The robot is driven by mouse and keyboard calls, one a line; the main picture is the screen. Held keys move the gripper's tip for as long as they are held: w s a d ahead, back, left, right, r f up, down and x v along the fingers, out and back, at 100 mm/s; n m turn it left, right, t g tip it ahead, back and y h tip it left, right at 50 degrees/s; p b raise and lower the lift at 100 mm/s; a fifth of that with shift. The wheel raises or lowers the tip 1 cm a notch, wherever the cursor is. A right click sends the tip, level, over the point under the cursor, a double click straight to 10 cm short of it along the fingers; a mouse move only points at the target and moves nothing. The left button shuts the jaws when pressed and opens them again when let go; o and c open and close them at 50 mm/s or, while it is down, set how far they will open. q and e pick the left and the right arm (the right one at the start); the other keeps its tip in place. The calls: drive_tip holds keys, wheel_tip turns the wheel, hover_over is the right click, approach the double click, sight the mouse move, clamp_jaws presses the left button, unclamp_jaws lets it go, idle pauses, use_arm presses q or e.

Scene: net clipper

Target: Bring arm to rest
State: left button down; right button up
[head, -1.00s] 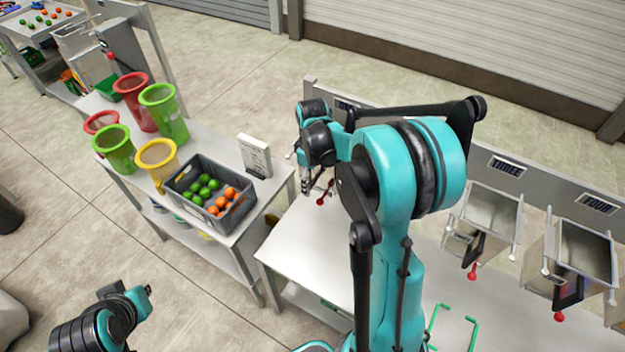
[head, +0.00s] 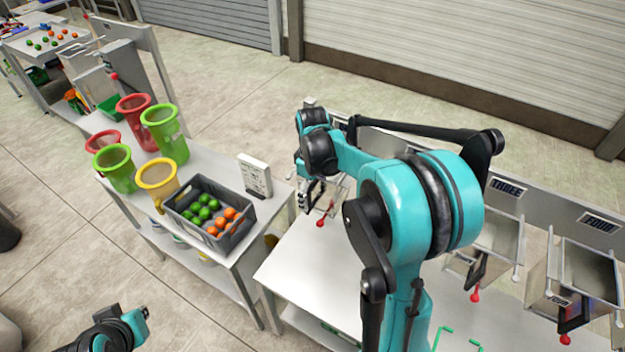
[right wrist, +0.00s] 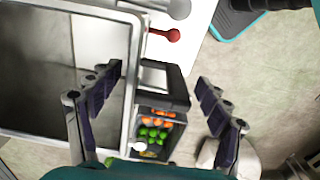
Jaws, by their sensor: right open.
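My right gripper (head: 303,196) is small in the head view, at the far end of my teal right arm, beside a metal clipper hopper with a red-knobbed lever (head: 320,222). In the right wrist view the gripper (right wrist: 160,106) is open, its two dark-padded fingers wide apart. A black part of the clipper (right wrist: 162,84) shows between the fingers, with no finger visibly closed on it. The metal hopper (right wrist: 50,75) fills the left of that view, and the red knob (right wrist: 172,35) is above. Part of my left arm (head: 115,332) shows at bottom left; its gripper is out of frame.
A grey crate (head: 182,210) of green and orange fruit stands on the left table, with coloured net tubes (head: 165,135) and a white sign (head: 255,175). Hoppers labelled THREE (head: 490,236) and FOUR (head: 590,265) are at right. The white tabletop (head: 310,265) has bare room.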

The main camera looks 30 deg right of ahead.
wheel_tip(320, 180, up, 8)
drive_tip(key=shift+r, duration=0.1)
drive_tip(key=shift+s+a+r, duration=0.15)
drive_tip(key=shift+s+a, duration=0.15)
drive_tip(key=shift+a, duration=0.05)
drive_tip(key=s+a+f+m+t, duration=0.3)
drive_tip(key=s+a+m+t, duration=0.4)
drive_tip(key=s+a, duration=0.6)
wheel_tip(320, 180, down, 23)
drive_tip(key=s+d+b, duration=0.1)
drive_tip(key=b, duration=2.3)
drive_tip(key=shift+s+d+f, duration=0.15)
drive_tip(key=shift+s+d, duration=0.2)
drive_tip(key=shift+d, duration=0.05)
